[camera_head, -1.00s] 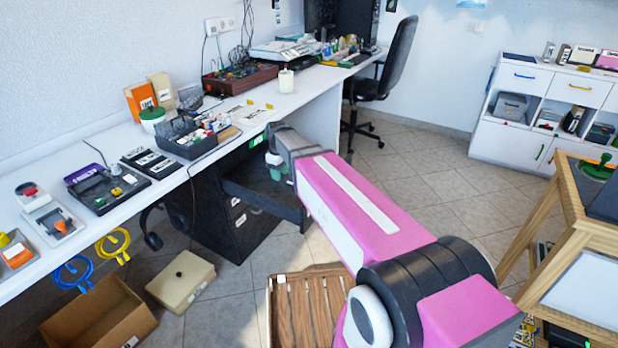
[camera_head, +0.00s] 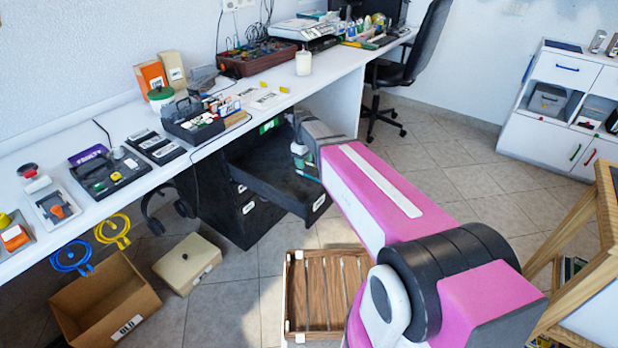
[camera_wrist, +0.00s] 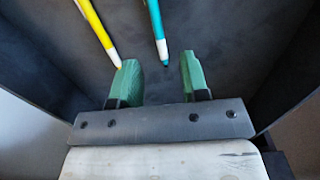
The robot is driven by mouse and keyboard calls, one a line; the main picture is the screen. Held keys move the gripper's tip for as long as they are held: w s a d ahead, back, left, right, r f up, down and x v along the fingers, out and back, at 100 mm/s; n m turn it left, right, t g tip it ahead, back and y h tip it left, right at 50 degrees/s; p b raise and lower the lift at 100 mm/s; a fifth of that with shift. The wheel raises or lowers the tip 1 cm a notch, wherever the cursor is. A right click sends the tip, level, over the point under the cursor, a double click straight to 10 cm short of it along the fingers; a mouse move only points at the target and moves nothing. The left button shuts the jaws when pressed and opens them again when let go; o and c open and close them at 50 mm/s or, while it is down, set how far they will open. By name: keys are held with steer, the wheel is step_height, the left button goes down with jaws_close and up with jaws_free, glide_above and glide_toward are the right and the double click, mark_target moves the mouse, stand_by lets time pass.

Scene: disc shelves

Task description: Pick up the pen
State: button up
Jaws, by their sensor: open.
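Two pens show in the wrist view inside a dark drawer. A teal pen (camera_wrist: 157,30) lies ahead of the gap between my fingers, its tip just beyond the fingertips. A yellow pen (camera_wrist: 97,28) lies to the left, its white tip close to the left fingertip; I cannot tell whether they touch. My gripper (camera_wrist: 158,78) has two green fingers spread apart with nothing between them. In the head view my arm reaches to the open drawer (camera_head: 262,185) under the desk; the pens and fingertips are not clear there.
The drawer's dark walls (camera_wrist: 283,75) stand on both sides of my gripper. The white desk (camera_head: 225,146) is above the drawer, with a black organizer (camera_head: 190,127) near its edge. A wooden crate (camera_head: 318,300), a beige box (camera_head: 187,265) and a cardboard box (camera_head: 103,305) stand on the floor.

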mark_target(304, 173)
steer(key=shift+w+a+f, duration=0.1)
steer(key=shift+w+f, duration=0.05)
steer(key=shift+f, duration=2.55)
jaws_close()
